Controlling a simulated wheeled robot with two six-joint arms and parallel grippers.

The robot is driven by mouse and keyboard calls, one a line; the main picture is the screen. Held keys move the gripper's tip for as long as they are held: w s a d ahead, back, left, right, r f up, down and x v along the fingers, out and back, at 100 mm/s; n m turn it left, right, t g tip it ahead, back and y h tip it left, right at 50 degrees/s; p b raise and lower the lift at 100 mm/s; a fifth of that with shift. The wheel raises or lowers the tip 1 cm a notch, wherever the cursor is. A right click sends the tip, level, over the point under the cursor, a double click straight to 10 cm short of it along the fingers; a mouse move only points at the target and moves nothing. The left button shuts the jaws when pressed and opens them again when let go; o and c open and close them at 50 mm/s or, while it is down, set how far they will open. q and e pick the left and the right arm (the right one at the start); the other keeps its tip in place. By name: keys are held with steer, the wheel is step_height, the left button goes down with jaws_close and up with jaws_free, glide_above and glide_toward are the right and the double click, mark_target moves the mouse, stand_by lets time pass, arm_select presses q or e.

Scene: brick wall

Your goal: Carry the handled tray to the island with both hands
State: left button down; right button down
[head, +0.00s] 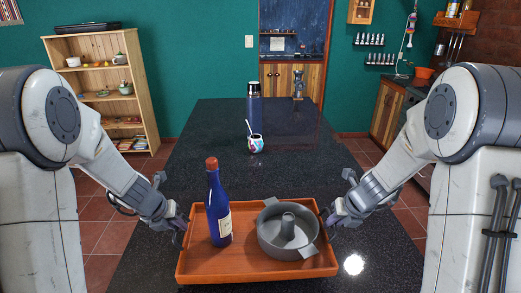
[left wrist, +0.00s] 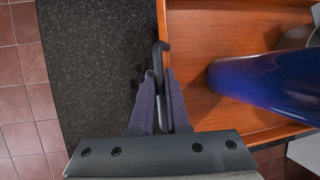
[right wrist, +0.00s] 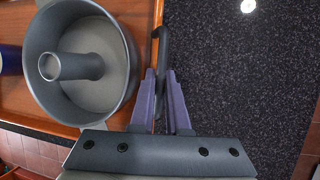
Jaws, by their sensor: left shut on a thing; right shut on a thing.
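The orange-brown handled tray (head: 200,270) is at the near end of the dark speckled island (head: 205,130); I cannot tell whether it touches the top. A blue bottle (head: 218,215) with a red cap stands upright on its left side. A grey ring pan (head: 286,240) sits on its right side. My left gripper (head: 181,222) is shut on the tray's left handle (left wrist: 160,60). My right gripper (head: 330,218) is shut on the tray's right handle (right wrist: 162,45). The wrist views show each handle between purple fingers.
A dark blue flask (head: 254,105) and a patterned cup with a straw (head: 256,145) stand further back on the island. Clear dark top lies between them and the tray. A wooden shelf (head: 92,50) stands back left, and kitchen counters (head: 388,108) back right.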

arm_select(q)
steer(key=shift+f, duration=0.1)
arm_select(e)
steer(key=shift+f, duration=0.15)
